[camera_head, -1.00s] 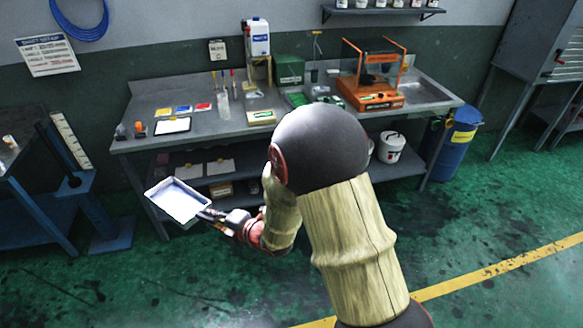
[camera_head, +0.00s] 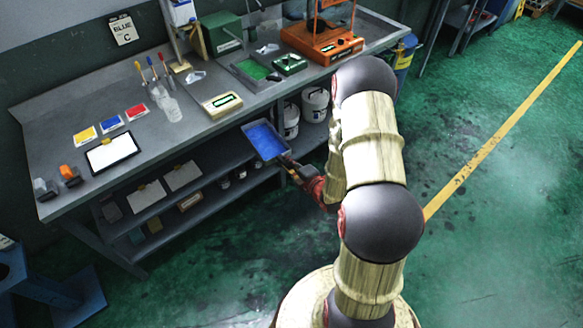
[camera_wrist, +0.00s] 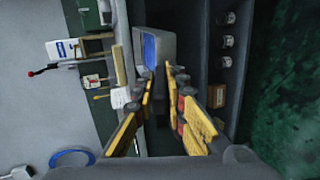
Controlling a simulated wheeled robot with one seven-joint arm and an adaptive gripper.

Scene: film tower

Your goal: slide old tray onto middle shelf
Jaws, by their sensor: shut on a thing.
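The tray (camera_head: 263,143) is a shallow rectangular pan with a blue inside and grey rim. My gripper (camera_head: 291,169) is shut on its near edge and holds it by the front of the workbench, close to the shelf openings. In the wrist view the tray (camera_wrist: 152,52) sits ahead of my gripper (camera_wrist: 166,84), between the fingers. The middle shelf (camera_head: 222,170) under the bench top holds clipboards on its left and white buckets on its right. Whether the tray touches the shelf cannot be told.
The bench top (camera_head: 165,135) carries a clipboard (camera_head: 112,151), coloured cards and an orange device (camera_head: 322,45). White buckets (camera_head: 315,104) stand to the tray's right. Small jars (camera_head: 225,181) stand below and left of it. Open green floor (camera_head: 215,262) lies in front.

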